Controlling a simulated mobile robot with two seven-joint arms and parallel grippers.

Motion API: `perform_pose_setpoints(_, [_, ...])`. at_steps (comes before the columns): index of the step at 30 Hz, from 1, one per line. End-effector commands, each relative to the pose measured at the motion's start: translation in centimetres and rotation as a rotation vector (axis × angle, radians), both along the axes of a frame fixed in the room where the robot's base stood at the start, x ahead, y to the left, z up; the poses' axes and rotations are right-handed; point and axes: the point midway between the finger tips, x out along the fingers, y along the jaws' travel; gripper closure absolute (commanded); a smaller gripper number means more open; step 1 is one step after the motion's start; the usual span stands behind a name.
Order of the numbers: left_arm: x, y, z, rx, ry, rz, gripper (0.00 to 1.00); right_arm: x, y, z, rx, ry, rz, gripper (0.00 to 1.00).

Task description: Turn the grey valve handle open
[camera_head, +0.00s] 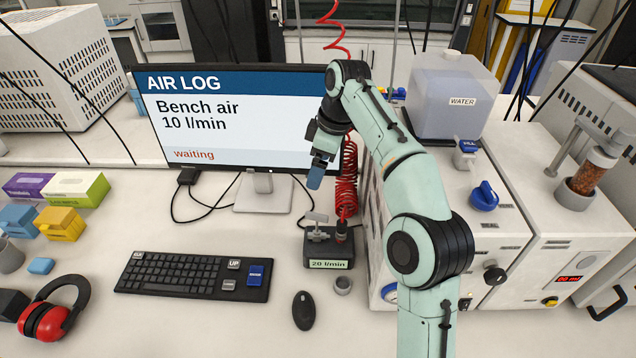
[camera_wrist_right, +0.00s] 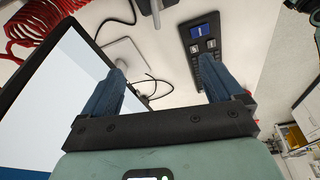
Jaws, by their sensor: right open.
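The grey valve handle (camera_head: 317,217) is a small T-shaped bar on top of a dark block (camera_head: 329,248) labelled "20 l/min", on the bench right of the keyboard. My right gripper (camera_head: 318,178) hangs in front of the monitor's right edge, above the handle in the picture and apart from it. In the right wrist view its two blue fingers (camera_wrist_right: 163,68) are spread wide with nothing between them. My left gripper is not in view.
The monitor (camera_head: 235,115) reads "Bench air 10 l/min" and "waiting". A coiled red hose (camera_head: 348,178) rises beside the block. A white reactor unit (camera_head: 480,235) stands close on the right.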

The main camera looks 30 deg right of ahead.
Motion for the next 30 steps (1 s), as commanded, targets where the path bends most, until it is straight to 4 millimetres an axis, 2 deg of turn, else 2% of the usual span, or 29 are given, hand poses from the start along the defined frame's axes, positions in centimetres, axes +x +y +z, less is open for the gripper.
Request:
perform_pose_setpoints(1, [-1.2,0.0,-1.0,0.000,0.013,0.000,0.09,-1.1,0.7,-2.5,-0.079,0.054,0.044,0.06])
perform_pose_setpoints(3, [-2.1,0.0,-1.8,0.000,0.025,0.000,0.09,-2.6,0.9,-5.4,-0.233,0.120,0.119,0.06])
perform_pose_setpoints(6, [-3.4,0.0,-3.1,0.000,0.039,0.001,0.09,-4.7,1.1,-8.7,-0.488,0.189,0.273,0.06])
perform_pose_setpoints(9, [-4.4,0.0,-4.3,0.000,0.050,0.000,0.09,-6.1,1.4,-10.8,-0.748,0.217,0.460,0.06])
perform_pose_setpoints(14, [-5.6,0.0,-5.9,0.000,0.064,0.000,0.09,-6.9,3.4,-12.3,-1.139,0.176,0.805,0.06])
perform_pose_setpoints(18, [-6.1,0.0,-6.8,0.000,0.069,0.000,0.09,-7.0,6.4,-12.9,-1.381,0.094,1.053,0.06])
perform_pose_setpoints(21, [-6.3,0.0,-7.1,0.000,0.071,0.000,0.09,-7.1,8.0,-13.1,-1.483,0.047,1.165,0.06])
perform_pose_setpoints(24, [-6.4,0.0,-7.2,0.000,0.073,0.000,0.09,-7.0,8.8,-13.2,-1.530,0.021,1.217,0.06])
perform_pose_setpoints(30, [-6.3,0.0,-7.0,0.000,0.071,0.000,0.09,-5.8,7.5,-13.8,-1.538,0.022,1.223,0.06])
